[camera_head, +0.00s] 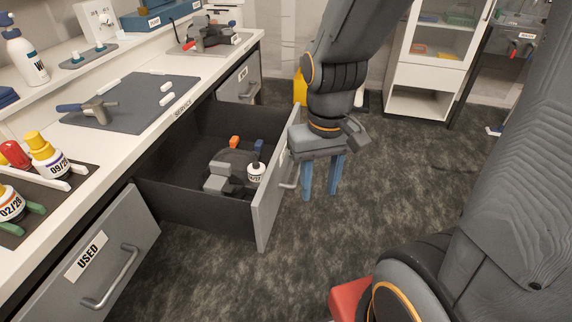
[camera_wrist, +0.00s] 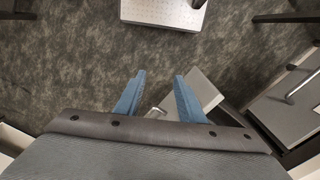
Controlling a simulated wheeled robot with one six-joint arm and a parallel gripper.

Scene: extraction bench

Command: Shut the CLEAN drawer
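One drawer stands pulled far out of the bench in the head view, its dark tray (camera_head: 185,195) open at the top. Its grey front panel (camera_head: 266,208) faces right with a bar handle (camera_head: 290,172). No label shows on this front from here, so I cannot read whether it says CLEAN. Inside lie grey pieces, a white bottle and orange and blue parts. My gripper (camera_head: 321,178) points down just right of the front panel, near the handle. Its blue fingers are apart, with nothing seen held; they also show apart in the wrist view (camera_wrist: 159,97). Contact with the handle cannot be told.
The USED drawer (camera_head: 103,270) at near left appears shut; another drawer (camera_head: 240,81) lies beyond. The bench top (camera_head: 215,72) carries a grey mat, bottles and tools. A white cabinet (camera_head: 424,75) stands at the back. Carpeted floor right of the drawer is largely clear.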

